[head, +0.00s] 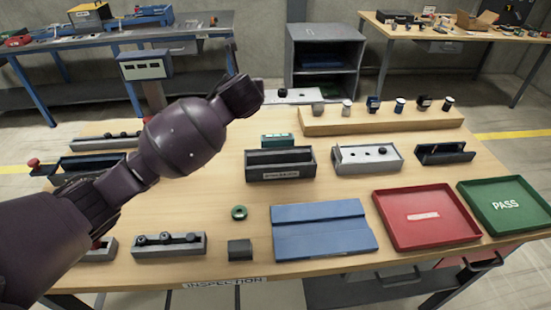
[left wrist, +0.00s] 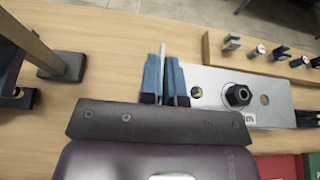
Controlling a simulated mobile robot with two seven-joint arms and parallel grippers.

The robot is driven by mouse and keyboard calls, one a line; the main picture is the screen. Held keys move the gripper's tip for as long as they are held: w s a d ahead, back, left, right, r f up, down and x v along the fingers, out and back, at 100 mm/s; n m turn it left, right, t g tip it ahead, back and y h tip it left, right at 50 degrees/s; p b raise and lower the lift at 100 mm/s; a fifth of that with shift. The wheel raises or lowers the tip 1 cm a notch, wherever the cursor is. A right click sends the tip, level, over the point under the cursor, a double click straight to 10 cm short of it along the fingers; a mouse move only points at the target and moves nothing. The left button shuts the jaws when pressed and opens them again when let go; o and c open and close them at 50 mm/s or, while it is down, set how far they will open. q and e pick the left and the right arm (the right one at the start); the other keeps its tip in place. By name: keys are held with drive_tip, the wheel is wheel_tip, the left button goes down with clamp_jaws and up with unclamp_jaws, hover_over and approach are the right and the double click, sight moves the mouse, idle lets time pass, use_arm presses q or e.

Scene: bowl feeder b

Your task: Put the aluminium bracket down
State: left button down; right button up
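My left gripper (left wrist: 164,84) shows in the left wrist view with its two blue fingers close together. A thin pale grey piece (left wrist: 162,56), seen edge-on, stands between them and sticks out past the tips; it appears to be the aluminium bracket. Its full shape is hidden. The fingers are just left of a light metal plate (left wrist: 215,82) with a dark nut (left wrist: 238,95) and holes. In the head view my left arm reaches over the table's back left, and the bracket cannot be made out there. My right gripper is in neither view.
On the table are a blue mat (head: 322,232), a red tray (head: 425,216), a green PASS tray (head: 510,205), a dark open-topped box (head: 281,166) and a light holed block (head: 367,159). A wooden rail (head: 380,122) with small parts stands behind.

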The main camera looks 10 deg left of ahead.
use_arm(q)
drive_tip(key=shift+s+a+f+b, duration=0.1)
drive_tip(key=shift+f+b, duration=0.2)
drive_tip(key=shift+f, duration=4.8)
drive_tip(key=shift+s+a+f+b, duration=0.1)
drive_tip(key=shift+f+b, duration=0.2)
drive_tip(key=shift+f, duration=4.75)
drive_tip(key=shift+w, duration=0.1)
drive_tip(key=shift+f, duration=0.5)
drive_tip(key=shift+f, duration=0.1)
drive_tip(key=c, duration=1.3)
unclamp_jaws()
drive_tip(key=shift+f, duration=0.1)
